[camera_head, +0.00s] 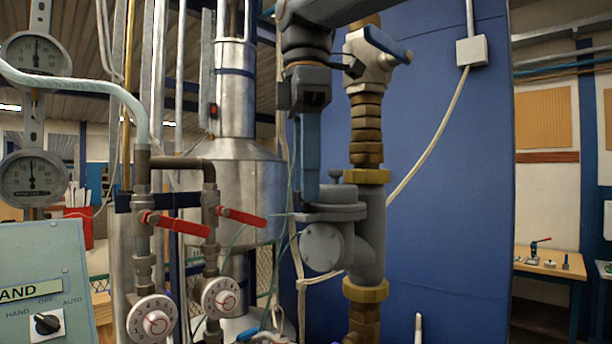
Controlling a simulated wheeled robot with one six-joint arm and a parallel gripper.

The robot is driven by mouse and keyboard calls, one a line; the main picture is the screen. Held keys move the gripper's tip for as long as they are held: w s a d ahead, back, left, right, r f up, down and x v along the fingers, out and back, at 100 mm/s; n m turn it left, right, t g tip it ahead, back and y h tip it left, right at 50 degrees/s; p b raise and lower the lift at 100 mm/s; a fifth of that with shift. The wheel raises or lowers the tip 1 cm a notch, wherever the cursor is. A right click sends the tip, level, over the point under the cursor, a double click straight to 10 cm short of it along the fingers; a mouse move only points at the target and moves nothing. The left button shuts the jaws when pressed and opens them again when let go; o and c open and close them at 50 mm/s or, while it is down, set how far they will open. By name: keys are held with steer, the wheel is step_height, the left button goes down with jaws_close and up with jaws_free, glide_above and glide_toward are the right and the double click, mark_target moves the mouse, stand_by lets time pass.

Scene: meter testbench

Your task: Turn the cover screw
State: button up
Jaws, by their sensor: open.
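A grey metal meter body (371,235) sits in a vertical pipe run with brass fittings, in front of a blue panel. Its flat round cover (337,194) lies level on the body's left side. A small dark knob-like screw (336,176) stands upright on top of the cover. My gripper (309,200) points straight down from above, with its blue-grey fingers just left of the screw and near the cover's left edge. The fingers overlap in this view, so the gap between them is hidden. No contact with the screw shows, and nothing is seen held.
A valve with a blue handle (388,45) sits above the meter, close to my arm. Two red-handled valves (178,224) and white dials (153,320) stand to the left. A thin cable runs beside my gripper. The blue panel (450,210) is clear to the right.

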steer(key=c, duration=1.1)
steer(key=shift+o, duration=0.2)
steer(key=n+p, duration=0.1)
steer(key=n, duration=0.2)
steer(key=shift+r+n, duration=0.1)
steer(key=shift+n, duration=0.3)
steer(key=n+p, duration=0.1)
steer(key=n, duration=0.3)
steer(key=shift+n+p, duration=0.3)
steer(key=shift+p, duration=0.05)
steer(key=n, duration=0.4)
steer(key=shift+p, duration=0.4)
steer(key=n, duration=0.4)
steer(key=shift+n, duration=0.4)
